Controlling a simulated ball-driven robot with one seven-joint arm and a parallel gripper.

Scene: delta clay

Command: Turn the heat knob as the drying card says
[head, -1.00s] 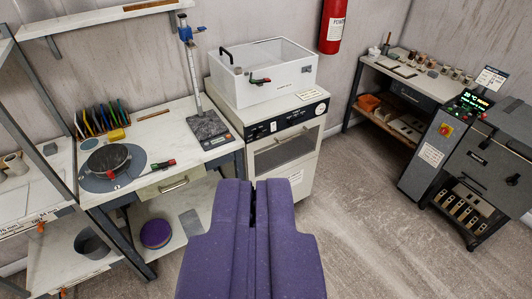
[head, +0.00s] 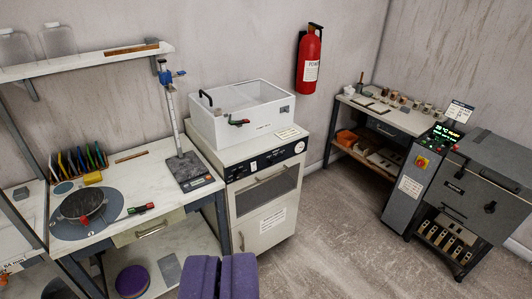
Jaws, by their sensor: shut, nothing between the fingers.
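A white drying oven (head: 262,200) stands at the centre with a dark control panel (head: 262,163). A round white dial (head: 299,147) sits at the panel's right end, and a smaller pale knob shows left of it. Which is the heat knob, I cannot tell. A printed card (head: 272,219) is on the oven's lower front, and another card (head: 288,134) lies on its top; their text is too small to read. My purple gripper (head: 220,258) is at the bottom edge, partly cut off, shut and empty, well in front of the oven.
A workbench (head: 150,190) with a black pan, coloured plates and a stand is left of the oven. A white box (head: 240,115) with a clear lid stands on the oven. A grey machine (head: 465,190) with a lit display is at right. The floor (head: 330,240) between is clear.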

